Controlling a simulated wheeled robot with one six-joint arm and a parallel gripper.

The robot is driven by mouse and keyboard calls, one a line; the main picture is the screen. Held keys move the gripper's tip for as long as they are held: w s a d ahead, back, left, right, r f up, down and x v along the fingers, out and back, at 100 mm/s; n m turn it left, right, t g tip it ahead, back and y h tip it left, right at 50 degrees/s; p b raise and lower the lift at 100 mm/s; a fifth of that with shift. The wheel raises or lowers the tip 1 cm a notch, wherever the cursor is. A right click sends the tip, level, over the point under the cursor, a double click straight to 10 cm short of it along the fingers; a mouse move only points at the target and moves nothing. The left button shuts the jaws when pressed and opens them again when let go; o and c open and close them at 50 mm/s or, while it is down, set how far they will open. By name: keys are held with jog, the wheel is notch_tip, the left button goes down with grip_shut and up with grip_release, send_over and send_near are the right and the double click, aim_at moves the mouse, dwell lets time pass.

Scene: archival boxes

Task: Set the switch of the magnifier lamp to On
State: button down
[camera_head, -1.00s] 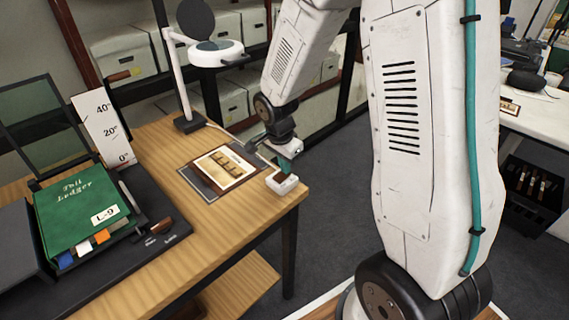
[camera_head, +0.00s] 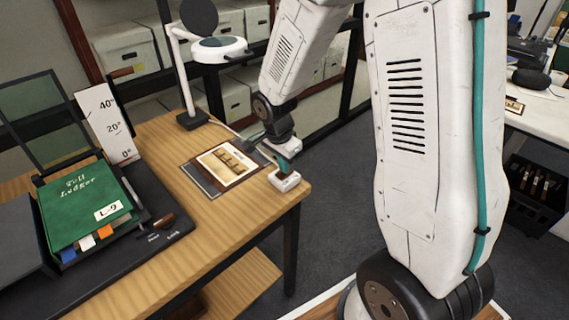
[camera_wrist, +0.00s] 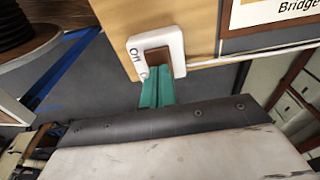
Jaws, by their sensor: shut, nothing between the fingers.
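The magnifier lamp (camera_head: 221,50) stands at the back of the wooden table, with a white ring head, a round dark cover and a white post. Its white switch box (camera_head: 284,183) sits at the table's near right corner, with a cable running back. In the wrist view the switch box (camera_wrist: 174,43) shows a brown rocker (camera_wrist: 157,58) in its top and the letters ON on one side; a second label is mostly hidden. My gripper (camera_wrist: 156,88), with teal fingers, is shut and empty. Its tips are at the rocker's near end; I cannot tell whether they press it.
A framed card (camera_head: 226,164) lies on the table just left of the switch box. A green ledger (camera_head: 85,204) rests on a dark stand further left. Shelves with archival boxes (camera_head: 120,45) stand behind. The floor (camera_head: 330,215) right of the table is clear.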

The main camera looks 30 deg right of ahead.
aim_at(282, 174)
jog(key=shift+r, duration=0.15)
notch_tip(282, 174, up, 14)
jog(key=a, duration=0.2)
jog(key=shift+s+f, duration=0.2)
jog(key=shift+s, duration=0.05)
jog(key=shift+w+d, duration=0.2)
jog(key=shift+d, duration=0.5)
jog(key=f, duration=0.4)
jog(key=d+f, duration=0.1)
jog(key=f, duration=0.4)
jog(key=d+f, duration=0.1)
jog(key=f, duration=0.4)
jog(key=shift+w, duration=0.25)
